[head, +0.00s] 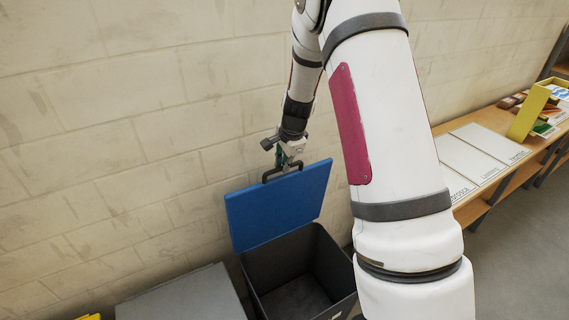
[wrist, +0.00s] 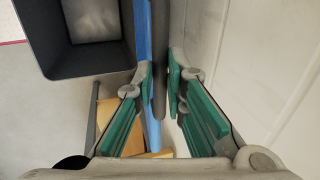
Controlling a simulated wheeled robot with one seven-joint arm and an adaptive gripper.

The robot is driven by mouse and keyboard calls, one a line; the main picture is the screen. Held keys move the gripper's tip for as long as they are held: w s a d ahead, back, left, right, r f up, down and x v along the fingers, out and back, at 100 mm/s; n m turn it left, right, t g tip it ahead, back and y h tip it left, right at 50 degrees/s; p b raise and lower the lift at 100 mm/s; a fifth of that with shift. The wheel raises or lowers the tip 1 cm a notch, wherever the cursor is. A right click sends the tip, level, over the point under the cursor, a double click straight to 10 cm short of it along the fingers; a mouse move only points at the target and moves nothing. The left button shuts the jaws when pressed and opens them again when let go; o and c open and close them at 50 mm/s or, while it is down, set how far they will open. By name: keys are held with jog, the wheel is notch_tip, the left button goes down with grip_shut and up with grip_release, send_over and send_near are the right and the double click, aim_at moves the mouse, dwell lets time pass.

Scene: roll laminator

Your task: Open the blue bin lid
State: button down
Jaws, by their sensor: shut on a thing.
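The blue lid (head: 278,205) stands raised, close to upright, at the wall side of a dark grey bin (head: 297,268). The bin's inside shows open and looks empty. My gripper (head: 288,160) is at the lid's top edge, at the dark handle (head: 283,172). In the wrist view my gripper (wrist: 160,85) has its green-padded fingers shut on the dark handle (wrist: 159,60), with the blue lid (wrist: 143,35) seen edge-on beside it. The bin (wrist: 75,72) shows at upper left there. The exact contact of the fingertips is partly hidden.
A pale block wall (head: 120,110) stands close behind the lid. A grey lidded bin (head: 185,297) is to the left. A wooden bench (head: 500,150) with white panels and a yellow box (head: 528,112) runs along the wall at right. Open floor (head: 520,235) lies at lower right.

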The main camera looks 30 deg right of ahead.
jog(key=s+f+p, duration=0.1)
jog(key=s+p, duration=0.1)
jog(key=s, duration=0.4)
jog(key=shift+s+f, duration=0.15)
jog(key=shift+s, duration=0.1)
jog(key=c, duration=1.6)
grip_release()
jog(key=shift+c, duration=0.2)
jog(key=v, duration=1.2)
